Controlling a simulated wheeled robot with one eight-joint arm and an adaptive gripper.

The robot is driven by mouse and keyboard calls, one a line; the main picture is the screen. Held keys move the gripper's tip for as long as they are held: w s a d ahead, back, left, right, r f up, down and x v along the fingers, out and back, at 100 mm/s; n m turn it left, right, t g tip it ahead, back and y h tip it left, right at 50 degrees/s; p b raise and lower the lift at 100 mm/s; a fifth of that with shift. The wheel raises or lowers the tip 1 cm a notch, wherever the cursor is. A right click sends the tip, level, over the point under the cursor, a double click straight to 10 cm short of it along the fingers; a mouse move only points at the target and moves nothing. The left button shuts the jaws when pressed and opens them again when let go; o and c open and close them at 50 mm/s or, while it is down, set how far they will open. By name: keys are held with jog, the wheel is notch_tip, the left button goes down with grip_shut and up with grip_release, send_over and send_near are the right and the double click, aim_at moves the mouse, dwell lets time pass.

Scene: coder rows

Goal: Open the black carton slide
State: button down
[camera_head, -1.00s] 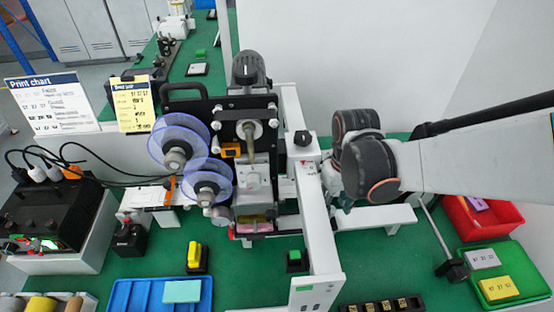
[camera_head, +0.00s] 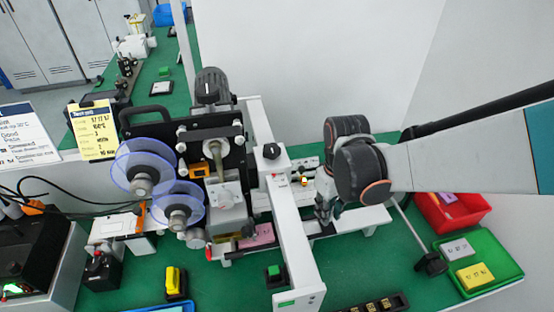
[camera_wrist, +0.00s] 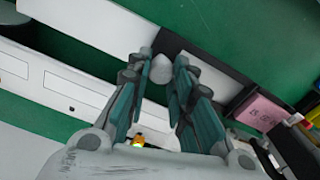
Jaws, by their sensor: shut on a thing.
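The black carton slide shows in the wrist view (camera_wrist: 174,42) as a dark piece on a long white rail (camera_wrist: 220,80), with a pale round knob (camera_wrist: 164,68) on it. My gripper (camera_wrist: 160,76) has its two teal-padded fingers on either side of the knob and is shut on it. In the head view my gripper (camera_head: 323,216) points down at the white rail (camera_head: 365,219), right of the printing machine's white frame. The slide is mostly hidden there behind the fingers. A pink carton (camera_head: 262,235) sits under the machine, apart from my gripper.
The coding machine (camera_head: 215,150) with two blue-violet reels (camera_head: 150,175) stands left of the white upright frame (camera_head: 290,225). A green tray (camera_head: 510,268) with labelled blocks and a red bin (camera_head: 455,212) are at right.

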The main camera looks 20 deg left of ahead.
jog(key=w+d, duration=0.2)
jog(key=d, duration=0.1)
jog(key=w+d, duration=0.2)
jog(key=d, duration=0.2)
jog(key=w+d, duration=0.2)
jog(key=d, duration=0.1)
jog(key=shift+d, duration=0.4)
jog(key=c, duration=1.7)
grip_release()
jog(key=shift+o, duration=1.4)
jog(key=shift+s+d+r, duration=0.1)
jog(key=shift+s, duration=0.05)
jog(key=shift+r, duration=0.3)
notch_tip(320, 180, up, 11)
jog(key=shift+r, duration=0.15)
